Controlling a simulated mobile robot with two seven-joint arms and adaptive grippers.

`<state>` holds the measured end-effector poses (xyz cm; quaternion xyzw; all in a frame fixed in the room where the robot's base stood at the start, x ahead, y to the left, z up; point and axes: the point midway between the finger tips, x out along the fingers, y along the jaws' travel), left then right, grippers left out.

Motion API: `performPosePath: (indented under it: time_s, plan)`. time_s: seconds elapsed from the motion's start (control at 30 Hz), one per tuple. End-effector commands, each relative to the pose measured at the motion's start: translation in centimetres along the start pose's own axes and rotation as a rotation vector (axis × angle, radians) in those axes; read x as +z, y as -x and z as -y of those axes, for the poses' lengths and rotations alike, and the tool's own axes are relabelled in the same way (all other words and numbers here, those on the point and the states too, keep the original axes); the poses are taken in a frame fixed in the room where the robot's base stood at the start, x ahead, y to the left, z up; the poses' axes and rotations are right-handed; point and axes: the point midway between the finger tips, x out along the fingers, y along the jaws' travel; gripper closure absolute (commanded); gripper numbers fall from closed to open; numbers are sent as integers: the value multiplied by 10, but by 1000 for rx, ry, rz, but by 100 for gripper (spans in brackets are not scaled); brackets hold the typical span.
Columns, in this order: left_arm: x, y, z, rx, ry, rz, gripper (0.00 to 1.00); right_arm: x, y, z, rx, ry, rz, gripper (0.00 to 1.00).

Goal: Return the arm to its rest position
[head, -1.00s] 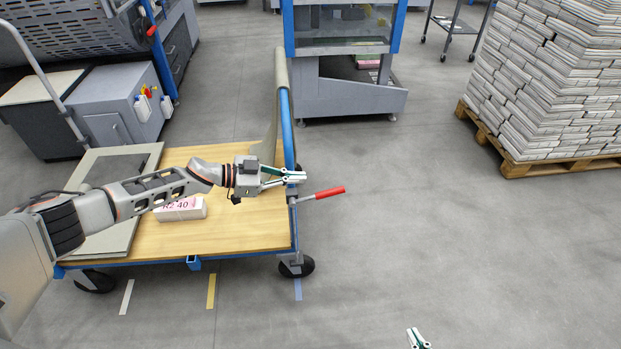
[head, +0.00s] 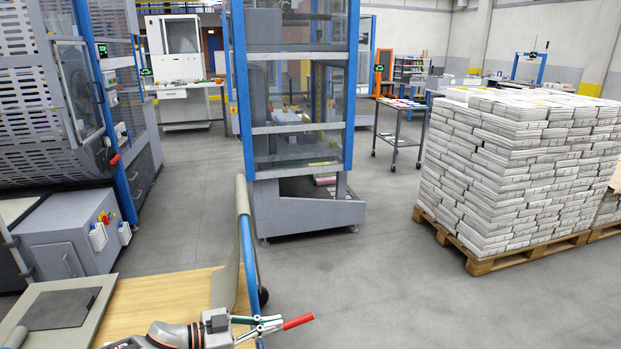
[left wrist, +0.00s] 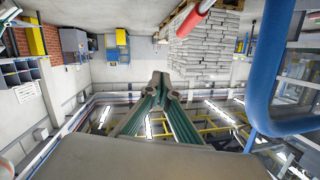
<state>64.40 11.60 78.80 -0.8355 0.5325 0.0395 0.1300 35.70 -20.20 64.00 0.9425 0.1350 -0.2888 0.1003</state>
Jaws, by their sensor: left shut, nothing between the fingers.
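My left gripper (head: 278,322) shows at the bottom of the head view, over the right end of the cart. Its green fingers are shut and empty, and their tips lie beside the inner end of the red handle (head: 298,321); I cannot tell whether they touch. In the left wrist view the fingertips (left wrist: 162,82) meet in the middle, and the red handle (left wrist: 193,18) shows at the top. Most of my left arm is below the head view's edge. My right gripper is not in view.
The cart's wooden bed (head: 165,290) has a blue end frame (head: 247,270), whose blue tube (left wrist: 268,70) fills the right of the wrist view. A newspaper stack (head: 510,170) stands on a pallet (head: 480,262). A blue-framed machine (head: 310,215) stands behind. The floor at right front is clear.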

Motion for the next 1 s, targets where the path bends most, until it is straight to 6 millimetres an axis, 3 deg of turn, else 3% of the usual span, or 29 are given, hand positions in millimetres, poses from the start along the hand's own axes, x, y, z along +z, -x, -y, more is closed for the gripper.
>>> performPosePath:
  time_s: [0.03,0.2,0.33,0.47,0.67,1.0]
  plan:
    - [2,-13,-26,-17,22,-32,100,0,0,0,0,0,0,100]
    - [0,-35,-80,-138,66,-98,100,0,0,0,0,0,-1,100]
    - [4,-36,-109,-249,114,-104,100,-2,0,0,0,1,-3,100]
    - [16,-23,-132,-368,169,-69,100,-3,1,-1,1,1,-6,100]
    - [51,21,-163,-542,256,61,100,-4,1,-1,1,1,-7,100]
    - [125,136,-228,-721,371,399,100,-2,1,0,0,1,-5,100]
